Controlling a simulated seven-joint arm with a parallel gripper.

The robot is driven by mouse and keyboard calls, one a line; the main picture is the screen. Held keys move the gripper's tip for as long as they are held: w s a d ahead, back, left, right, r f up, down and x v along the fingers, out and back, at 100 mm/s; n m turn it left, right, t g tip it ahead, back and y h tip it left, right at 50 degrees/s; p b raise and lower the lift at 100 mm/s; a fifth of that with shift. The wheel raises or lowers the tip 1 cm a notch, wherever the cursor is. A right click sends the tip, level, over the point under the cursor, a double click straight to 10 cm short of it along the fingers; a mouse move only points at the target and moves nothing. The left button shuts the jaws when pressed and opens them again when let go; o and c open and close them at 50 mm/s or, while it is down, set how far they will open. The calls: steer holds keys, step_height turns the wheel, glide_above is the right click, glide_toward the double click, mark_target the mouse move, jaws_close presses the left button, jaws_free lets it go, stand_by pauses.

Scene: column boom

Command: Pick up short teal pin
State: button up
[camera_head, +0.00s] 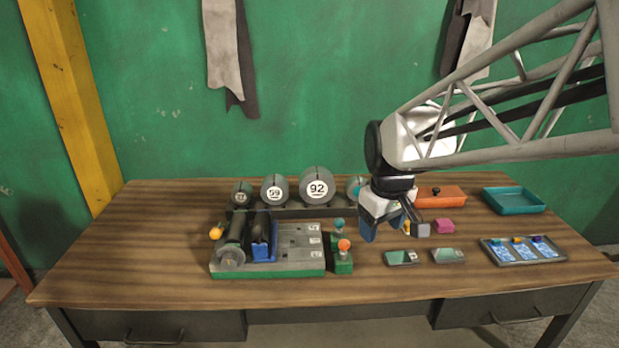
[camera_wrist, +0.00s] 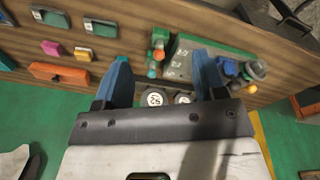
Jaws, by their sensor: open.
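A small pin with a round teal head (camera_head: 339,224) stands at the back of a green block, right of the machine board. An orange-headed pin (camera_head: 344,245) stands in front of it. In the wrist view the orange head (camera_wrist: 158,55) and the smaller teal head (camera_wrist: 152,74) show between my fingers, nearer the left one. My gripper (camera_head: 394,236) is open and empty, with blue fingers. It hangs above the table, to the right of the pins and apart from them. The pin's lower part is hidden, so its length is hard to judge.
Numbered round weights (camera_head: 317,187) stand on a rack behind. The grey-green board (camera_head: 300,240) with a blue part lies left. An orange box (camera_head: 440,196), a pink block (camera_head: 444,226), a teal tray (camera_head: 514,200) and a card tray (camera_head: 524,262) are right. Front table area is clear.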

steer(key=w+a+f+n, duration=0.1)
steer(key=w+f+n, duration=0.15)
steer(key=w, duration=0.55)
steer(key=w+a+f+n, duration=0.1)
steer(key=w+f+n, duration=0.15)
steer(key=w, duration=0.45)
steer(key=n+g, duration=0.2)
steer(key=n, duration=0.1)
glide_above(339, 228)
steer(key=w, duration=0.1)
steer(key=f, duration=0.9)
steer(key=shift+w+f, duration=0.35)
steer(key=shift+w, duration=0.05)
steer(key=shift+f, duration=0.1)
steer(key=shift+f, duration=1.15)
steer(key=shift+f, duration=0.15)
steer(key=shift+s+f, duration=0.1)
steer(key=shift+f, duration=2.4)
